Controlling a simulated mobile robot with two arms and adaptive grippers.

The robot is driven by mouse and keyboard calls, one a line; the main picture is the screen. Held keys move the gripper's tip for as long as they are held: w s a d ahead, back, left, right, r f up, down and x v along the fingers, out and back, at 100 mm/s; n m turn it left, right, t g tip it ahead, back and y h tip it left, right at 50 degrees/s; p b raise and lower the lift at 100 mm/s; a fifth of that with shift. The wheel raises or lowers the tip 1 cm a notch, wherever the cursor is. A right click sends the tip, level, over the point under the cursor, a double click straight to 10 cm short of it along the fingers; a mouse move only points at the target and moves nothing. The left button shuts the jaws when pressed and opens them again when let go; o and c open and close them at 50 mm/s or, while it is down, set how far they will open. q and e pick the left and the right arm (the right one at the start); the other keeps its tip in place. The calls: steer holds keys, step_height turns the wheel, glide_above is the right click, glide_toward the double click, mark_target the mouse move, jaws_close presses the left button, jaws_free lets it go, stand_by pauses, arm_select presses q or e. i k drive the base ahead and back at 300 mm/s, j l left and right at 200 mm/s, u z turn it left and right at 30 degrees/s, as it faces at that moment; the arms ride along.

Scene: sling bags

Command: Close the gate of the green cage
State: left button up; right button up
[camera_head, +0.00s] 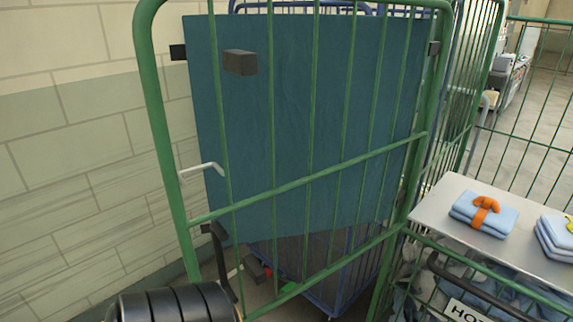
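The green cage (400,228) stands at the right, with its shelf and side bars in view. Its green barred gate (308,180) stands at an angle away from the cage front, swung open toward the left wall. A light metal latch handle (202,168) sticks out at the gate's left edge. A black ribbed part, apparently of my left arm, is at the bottom left. A dark finger-like part, apparently my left gripper (220,258), rises from it beside the gate's lower left frame. Whether it touches the gate or is open cannot be told. My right gripper is out of view.
A blue-green panel (300,110) and a blue cage (335,285) stand behind the gate. A tiled wall (75,150) is close on the left. Folded blue cloths (470,208) lie on the cage's shelf (440,200), above a sign (470,310).

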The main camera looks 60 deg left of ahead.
mark_target(241, 63)
steer(key=k+j+z, duration=0.25)
steer(key=k+j, duration=0.6)
steer(key=j, duration=0.1)
